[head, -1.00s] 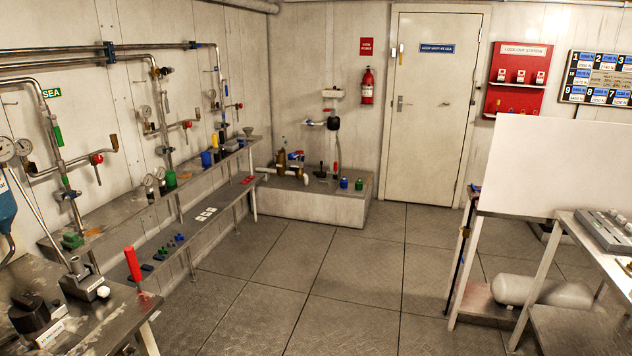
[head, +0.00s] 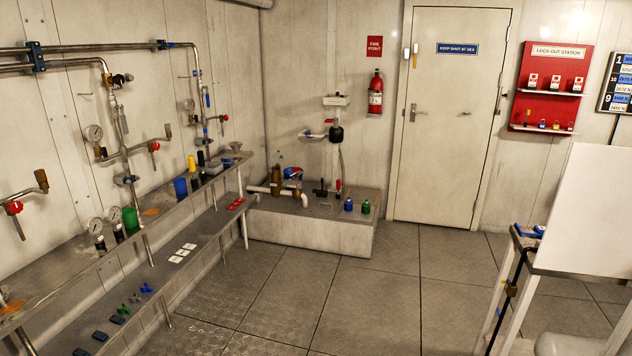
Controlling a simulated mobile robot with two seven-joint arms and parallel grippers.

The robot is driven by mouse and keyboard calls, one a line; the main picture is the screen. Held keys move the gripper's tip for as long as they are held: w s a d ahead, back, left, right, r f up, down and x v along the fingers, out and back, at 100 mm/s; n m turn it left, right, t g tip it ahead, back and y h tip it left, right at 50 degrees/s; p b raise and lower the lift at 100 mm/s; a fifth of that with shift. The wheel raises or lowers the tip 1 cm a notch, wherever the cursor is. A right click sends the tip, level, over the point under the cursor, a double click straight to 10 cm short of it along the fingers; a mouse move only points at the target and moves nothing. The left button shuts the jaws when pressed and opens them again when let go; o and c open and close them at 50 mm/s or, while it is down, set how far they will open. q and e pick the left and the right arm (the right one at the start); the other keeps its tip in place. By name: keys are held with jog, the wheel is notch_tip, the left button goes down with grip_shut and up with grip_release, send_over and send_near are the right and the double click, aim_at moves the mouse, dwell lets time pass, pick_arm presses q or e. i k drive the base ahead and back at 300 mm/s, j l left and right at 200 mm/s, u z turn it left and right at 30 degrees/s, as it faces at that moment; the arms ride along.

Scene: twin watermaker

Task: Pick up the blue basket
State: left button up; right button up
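I cannot make out a blue basket for certain in the head view. A small blue cup-like container (head: 180,187) stands on the upper left shelf, near a yellow bottle-like item (head: 192,164). A blue item (head: 292,172) sits among the pipework on the low plinth at the back. A small blue container (head: 348,205) stands on the plinth's front right. Another blue item (head: 530,232) lies at the right bench's corner. Neither of my grippers is in view.
Two long metal shelves (head: 215,228) run along the left wall under pipes and gauges. The concrete plinth (head: 310,236) stands at the back, left of a closed door (head: 450,120). A bench with a white panel (head: 590,215) is at right. The middle floor (head: 375,300) is clear.

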aim_at(349, 203)
jog(key=i, duration=5.65)
jog(key=i+j+z, duration=0.15)
jog(key=i+z, duration=0.35)
jog(key=i, duration=0.1)
